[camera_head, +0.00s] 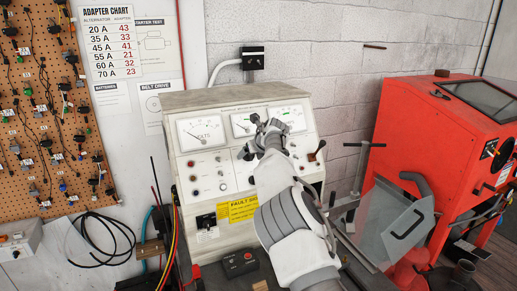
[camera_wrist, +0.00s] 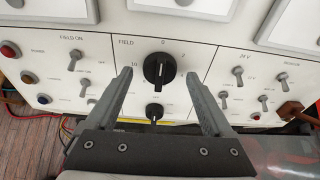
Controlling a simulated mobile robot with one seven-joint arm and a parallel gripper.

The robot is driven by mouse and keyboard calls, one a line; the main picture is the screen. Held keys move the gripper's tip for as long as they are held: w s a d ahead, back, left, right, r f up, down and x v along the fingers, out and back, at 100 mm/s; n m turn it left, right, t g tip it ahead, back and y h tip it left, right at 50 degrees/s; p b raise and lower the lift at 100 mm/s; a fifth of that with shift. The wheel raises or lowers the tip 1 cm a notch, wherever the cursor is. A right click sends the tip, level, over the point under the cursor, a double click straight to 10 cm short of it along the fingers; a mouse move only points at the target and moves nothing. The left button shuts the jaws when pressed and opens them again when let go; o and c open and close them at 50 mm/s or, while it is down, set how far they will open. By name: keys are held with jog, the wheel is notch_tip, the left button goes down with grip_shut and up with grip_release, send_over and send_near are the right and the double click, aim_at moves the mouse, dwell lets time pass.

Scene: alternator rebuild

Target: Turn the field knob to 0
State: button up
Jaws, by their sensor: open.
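The field knob (camera_wrist: 159,70) is a black round knob with a raised grip bar on the white panel, under the label FIELD. The 0 mark stands above it, 2 at its upper right and 10 at its left. Its white pointer line looks roughly vertical; I cannot tell exactly which mark it points at. My gripper (camera_wrist: 159,76) is open, one finger on each side of the knob, with gaps between fingers and knob. In the head view my gripper (camera_head: 268,131) is in front of the test bench (camera_head: 205,103) panel and hides the knob.
A smaller black knob (camera_wrist: 154,112) is below, between the fingers. Toggle switches (camera_wrist: 76,60) stand to the left and more switches (camera_wrist: 224,98) to the right. Meters line the panel top. A red cabinet (camera_head: 425,130) is at the right.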

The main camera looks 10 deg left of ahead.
jog(key=b+v, duration=0.4)
jog(key=v, duration=1.3)
jog(key=shift+b, duration=0.3)
jog(key=shift+d, duration=0.1)
